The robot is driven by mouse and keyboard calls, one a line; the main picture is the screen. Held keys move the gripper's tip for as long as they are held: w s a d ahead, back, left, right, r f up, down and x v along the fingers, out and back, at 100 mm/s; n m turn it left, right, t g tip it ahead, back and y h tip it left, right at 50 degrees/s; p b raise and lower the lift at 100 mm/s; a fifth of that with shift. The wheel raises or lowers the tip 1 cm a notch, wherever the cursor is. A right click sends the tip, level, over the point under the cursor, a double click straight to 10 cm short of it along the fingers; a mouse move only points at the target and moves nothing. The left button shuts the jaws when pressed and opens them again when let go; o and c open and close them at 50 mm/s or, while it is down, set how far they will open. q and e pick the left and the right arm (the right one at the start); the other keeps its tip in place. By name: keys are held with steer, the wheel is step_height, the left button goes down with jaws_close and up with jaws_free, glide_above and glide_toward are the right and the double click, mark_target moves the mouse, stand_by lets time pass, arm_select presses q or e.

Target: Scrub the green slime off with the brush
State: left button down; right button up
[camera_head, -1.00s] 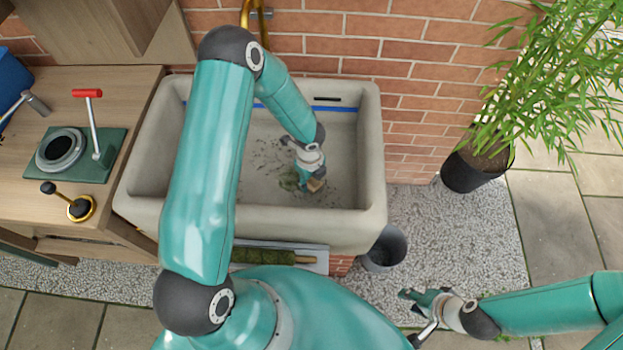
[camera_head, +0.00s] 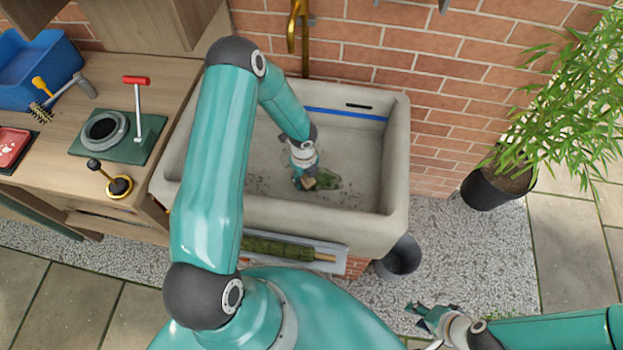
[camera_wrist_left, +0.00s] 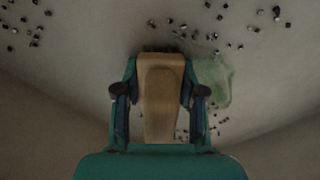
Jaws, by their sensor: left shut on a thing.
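My left gripper (camera_head: 306,181) is low inside the stone sink (camera_head: 400,165). It is shut on the wooden brush (camera_head: 309,184), and the pale wooden body also shows between the fingers in the left wrist view (camera_wrist_left: 160,95). Dark bristles show only at its far end. The green slime (camera_head: 327,181) is a patch on the sink floor just right of the brush. In the left wrist view the slime (camera_wrist_left: 215,82) lies beside the brush's right side, partly hidden by the gripper. My right gripper (camera_head: 430,316) is open and empty, low over the gravel at the lower right.
Dark grains (camera_wrist_left: 180,28) are scattered on the sink floor. A brass tap (camera_head: 297,28) stands behind the sink. A grey bucket (camera_head: 400,258) and a potted bamboo (camera_head: 490,187) stand to the right. A wooden bench (camera_head: 60,150) with tools adjoins on the left.

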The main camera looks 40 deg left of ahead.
arm_select(q)
steer(key=shift+s+a+r, duration=0.1)
steer(key=shift+s+a, duration=0.15)
steer(key=shift+a, duration=0.15)
step_height(320, 180, up, 3)
steer(key=shift+a+f+p, duration=0.15)
steer(key=shift+p, duration=0.65)
steer(key=shift+r+p, duration=0.55)
steer(key=shift+r, duration=0.05)
steer(key=shift+s+r+p, duration=0.1)
steer(key=shift+r+p, duration=1.6)
steer(key=shift+r, duration=0.5)
